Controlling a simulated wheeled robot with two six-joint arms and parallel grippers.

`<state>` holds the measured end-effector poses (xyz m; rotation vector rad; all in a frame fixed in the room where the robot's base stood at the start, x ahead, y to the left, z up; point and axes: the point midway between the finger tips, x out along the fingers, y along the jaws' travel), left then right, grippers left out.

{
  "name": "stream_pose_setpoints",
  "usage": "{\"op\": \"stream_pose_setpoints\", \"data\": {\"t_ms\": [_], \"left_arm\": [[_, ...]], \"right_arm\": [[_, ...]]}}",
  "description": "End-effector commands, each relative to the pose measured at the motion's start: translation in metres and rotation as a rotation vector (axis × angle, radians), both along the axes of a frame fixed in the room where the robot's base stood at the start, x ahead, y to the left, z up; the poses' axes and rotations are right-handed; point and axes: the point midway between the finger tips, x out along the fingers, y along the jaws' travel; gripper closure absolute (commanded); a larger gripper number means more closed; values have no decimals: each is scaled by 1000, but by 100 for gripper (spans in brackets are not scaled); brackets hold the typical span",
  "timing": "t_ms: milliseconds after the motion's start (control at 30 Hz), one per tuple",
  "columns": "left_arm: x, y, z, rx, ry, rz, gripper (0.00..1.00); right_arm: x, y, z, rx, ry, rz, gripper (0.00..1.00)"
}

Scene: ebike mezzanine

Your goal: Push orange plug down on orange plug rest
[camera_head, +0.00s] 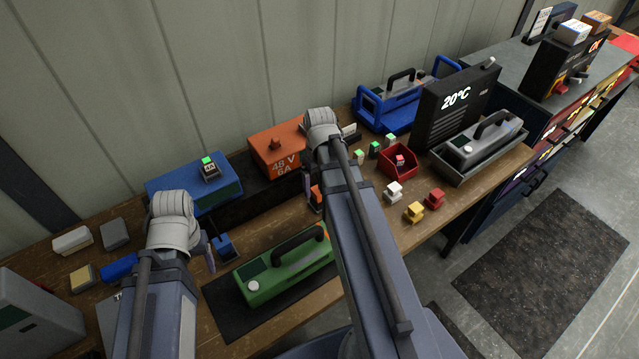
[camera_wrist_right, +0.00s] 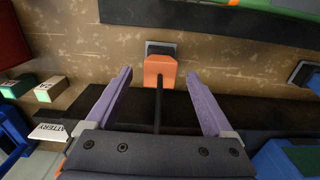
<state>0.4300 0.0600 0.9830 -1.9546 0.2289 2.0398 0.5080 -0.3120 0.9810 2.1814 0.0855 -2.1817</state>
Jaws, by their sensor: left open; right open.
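The orange plug (camera_wrist_right: 160,70) shows in the right wrist view, at a small dark rest (camera_wrist_right: 161,47) on the wooden bench. A black cable runs from it toward my wrist. My right gripper (camera_wrist_right: 160,74) is open, with one purple finger on each side of the plug; I see gaps between fingers and plug. In the head view the plug (camera_head: 316,197) is partly hidden by my right arm, and only a sliver of the right gripper (camera_head: 308,182) shows. My left gripper (camera_head: 209,256) is mostly hidden behind its wrist, near a blue plug (camera_head: 223,246).
An orange charger (camera_head: 283,146) and a blue charger (camera_head: 197,189) stand along the wall. A green battery (camera_head: 284,268) lies on a dark mat in front. A red bin (camera_head: 397,160) and small coloured blocks sit to the right. A black 20°C box (camera_head: 452,107) stands farther right.

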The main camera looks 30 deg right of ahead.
Motion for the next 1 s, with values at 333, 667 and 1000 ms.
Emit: {"op": "stream_pose_setpoints", "data": {"t_ms": [333,667,1000], "left_arm": [[0,0,50,0,0,-2,33],[0,0,54,0,0,-2,33],[0,0,69,0,0,-2,33]], "right_arm": [[0,0,50,0,0,0,13],[0,0,54,0,0,0,13],[0,0,69,0,0,0,13]]}}
